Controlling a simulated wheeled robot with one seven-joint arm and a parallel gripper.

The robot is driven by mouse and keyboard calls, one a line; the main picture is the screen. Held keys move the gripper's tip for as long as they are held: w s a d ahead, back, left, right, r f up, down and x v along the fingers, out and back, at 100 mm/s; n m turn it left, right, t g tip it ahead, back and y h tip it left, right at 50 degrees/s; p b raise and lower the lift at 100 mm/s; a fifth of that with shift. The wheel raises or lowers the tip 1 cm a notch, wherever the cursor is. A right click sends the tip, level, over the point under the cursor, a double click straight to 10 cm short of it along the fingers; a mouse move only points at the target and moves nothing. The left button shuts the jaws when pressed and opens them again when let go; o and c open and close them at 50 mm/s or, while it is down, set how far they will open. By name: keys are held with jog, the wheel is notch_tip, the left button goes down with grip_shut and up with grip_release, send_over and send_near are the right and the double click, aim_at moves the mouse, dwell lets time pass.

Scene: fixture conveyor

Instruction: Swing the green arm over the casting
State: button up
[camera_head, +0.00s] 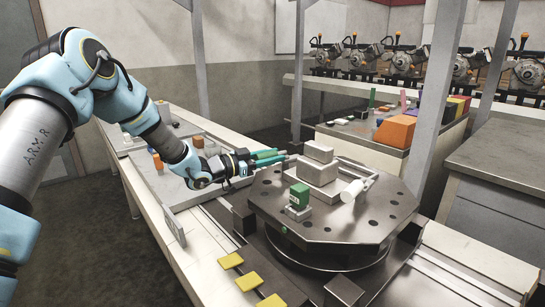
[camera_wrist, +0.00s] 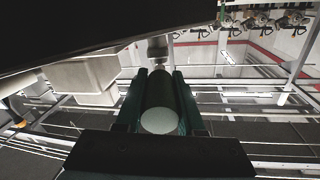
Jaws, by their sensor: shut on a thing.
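In the wrist view my gripper (camera_wrist: 160,95) is shut on a dark green cylinder with a pale round end (camera_wrist: 160,120), seemingly the green arm. The fingers mostly hide it in the head view. The casting shows left of it in the wrist view (camera_wrist: 85,78), apart from the cylinder. How the green arm joins its post is hidden.
A green block (camera_head: 299,196) on a grey base stands on the plate's near side. A pale cylinder on a bar (camera_head: 353,190) stands at the casting's right. Yellow pads (camera_head: 251,281) lie in front. An orange box (camera_head: 395,131) sits on the bench behind. A metal post (camera_head: 433,100) rises at right.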

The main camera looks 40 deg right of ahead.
grip_shut()
dwell(0.9)
